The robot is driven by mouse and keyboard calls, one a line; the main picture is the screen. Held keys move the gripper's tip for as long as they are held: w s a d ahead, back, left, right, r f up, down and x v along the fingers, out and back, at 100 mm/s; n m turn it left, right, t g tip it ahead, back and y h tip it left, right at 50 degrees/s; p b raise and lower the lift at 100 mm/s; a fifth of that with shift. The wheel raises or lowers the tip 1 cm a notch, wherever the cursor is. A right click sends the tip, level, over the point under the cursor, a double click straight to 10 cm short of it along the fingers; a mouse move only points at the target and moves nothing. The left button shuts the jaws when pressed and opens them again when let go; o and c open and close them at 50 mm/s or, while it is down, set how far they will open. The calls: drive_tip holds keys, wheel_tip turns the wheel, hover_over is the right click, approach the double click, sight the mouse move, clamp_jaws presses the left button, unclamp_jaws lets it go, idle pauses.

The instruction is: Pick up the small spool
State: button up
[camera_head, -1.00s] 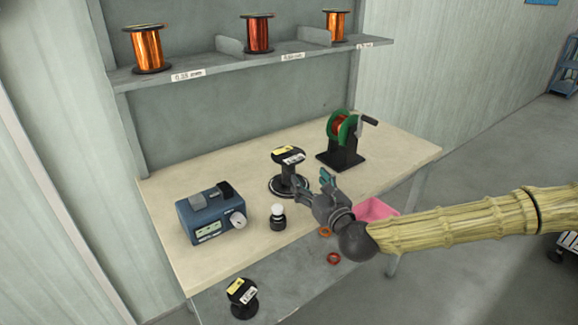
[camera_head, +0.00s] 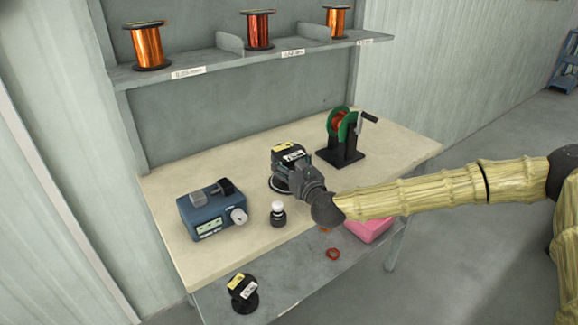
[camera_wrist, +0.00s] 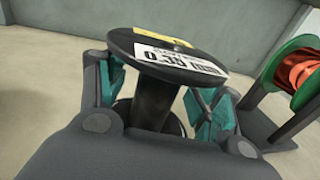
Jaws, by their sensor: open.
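A black spool (camera_head: 290,151) with a white and yellow label on its top flange stands upright on the worktable, partly hidden by my gripper. In the wrist view the spool (camera_wrist: 152,104) is between my teal finger pads, which lie on either side of its core below the top flange. My gripper (camera_wrist: 155,92) is open, with gaps visible between pads and core. In the head view my gripper (camera_head: 287,172) reaches the spool from the right and front. A second labelled black spool (camera_head: 242,293) stands on the lower front ledge.
A winder with a green reel (camera_head: 343,135) stands right of the spool. A blue device (camera_head: 211,212) and a small white-topped bottle (camera_head: 278,214) stand to the left. A pink bin (camera_head: 369,230) and a red ring (camera_head: 332,253) are lower front. Copper spools (camera_head: 148,47) line the shelf above.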

drive_tip(key=c, duration=1.3)
drive_tip(key=shift+o, duration=0.2)
drive_tip(key=shift+r, duration=0.1)
